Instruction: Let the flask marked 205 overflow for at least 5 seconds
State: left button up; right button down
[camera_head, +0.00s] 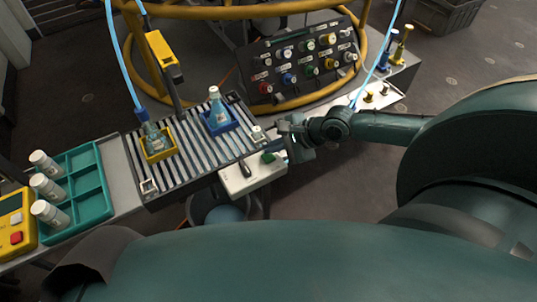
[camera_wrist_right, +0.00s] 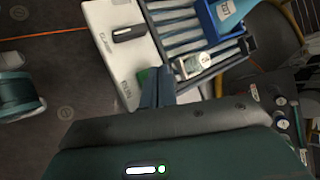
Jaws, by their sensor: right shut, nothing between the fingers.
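One flask (camera_head: 154,139) stands in a yellow holder (camera_head: 168,153) on the slatted rack, with a light-blue hose running down to its mouth. A second flask (camera_head: 215,106) stands in a blue holder (camera_head: 219,130); part of it shows in the right wrist view (camera_wrist_right: 228,12). I cannot read which is marked 205, nor tell whether liquid spills. A white control box (camera_head: 252,178) has a dark switch (camera_head: 245,169) and a green one (camera_head: 269,157). My right gripper (camera_head: 287,143) is shut and empty beside the green switch; its fingertips (camera_wrist_right: 158,82) partly hide it in the wrist view. My left gripper is not visible.
A slatted rack (camera_head: 149,188) carries both holders. A teal tray (camera_head: 95,200) with several white-capped bottles and a yellow box (camera_head: 16,219) stand left. A knob panel (camera_head: 303,62) and yellow ring frame (camera_head: 195,12) stand behind. Open floor lies right of the bench.

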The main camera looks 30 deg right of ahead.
jog(key=shift+f, duration=0.2)
jog(key=shift+f+p, duration=0.25)
jog(key=shift+p, duration=0.05)
jog(key=shift+f, duration=0.5)
dwell(7.0)
